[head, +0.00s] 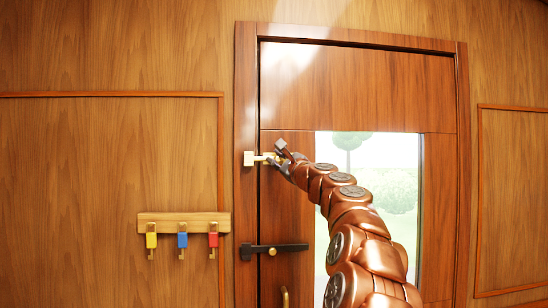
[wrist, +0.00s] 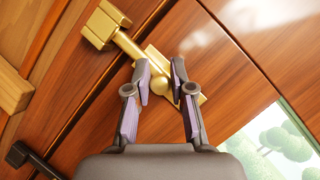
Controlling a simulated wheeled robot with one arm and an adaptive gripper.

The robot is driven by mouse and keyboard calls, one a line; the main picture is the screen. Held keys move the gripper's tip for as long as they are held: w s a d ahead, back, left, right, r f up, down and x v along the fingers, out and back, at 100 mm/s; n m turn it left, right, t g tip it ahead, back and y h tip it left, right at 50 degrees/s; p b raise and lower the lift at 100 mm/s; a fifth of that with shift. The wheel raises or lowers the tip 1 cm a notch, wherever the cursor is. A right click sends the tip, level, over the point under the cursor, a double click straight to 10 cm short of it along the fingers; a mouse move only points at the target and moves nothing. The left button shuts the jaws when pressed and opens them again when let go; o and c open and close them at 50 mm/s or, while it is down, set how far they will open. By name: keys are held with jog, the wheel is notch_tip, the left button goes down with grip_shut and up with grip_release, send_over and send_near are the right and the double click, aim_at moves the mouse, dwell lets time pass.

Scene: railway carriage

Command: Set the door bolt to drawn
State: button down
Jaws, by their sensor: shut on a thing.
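The brass door bolt (wrist: 129,43) shows in the wrist view. Its bar spans the gap at the door's edge from the backplate to the brass keeper (wrist: 100,27) on the frame. In the head view the pale keeper (head: 248,158) is at the left jamb, level with my gripper (head: 280,157). In the wrist view my gripper (wrist: 160,76) has its two fingers on either side of the round bolt knob (wrist: 158,88), closed on it. In the head view my gripper hides most of the bolt. The wooden door (head: 357,85) looks closed in its frame.
A dark latch bar (head: 292,247) crosses the door edge lower down, above a brass handle (head: 284,295). A wooden rack (head: 184,219) with yellow, blue and red tagged keys hangs on the left wall. The door has a window (head: 395,165).

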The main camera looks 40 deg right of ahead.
jog(key=shift+s+d+r+p, duration=0.2)
jog(key=shift+s+d+p, duration=0.35)
jog(key=shift+d, duration=0.1)
jog(key=shift+s+d+r+p, duration=0.15)
jog(key=shift+s+d+p, duration=0.25)
jog(key=shift+s+d, duration=0.15)
jog(key=shift+d, duration=0.1)
jog(key=c, duration=1.3)
grip_release()
jog(key=shift+d, duration=0.1)
jog(key=shift+c, duration=0.2)
jog(key=shift+o, duration=1.4)
jog(key=shift+w+d+f, duration=0.1)
jog(key=shift+w+f, duration=0.05)
jog(key=shift+f, duration=0.1)
jog(key=shift+w+f, duration=0.1)
jog(key=v, duration=1.2)
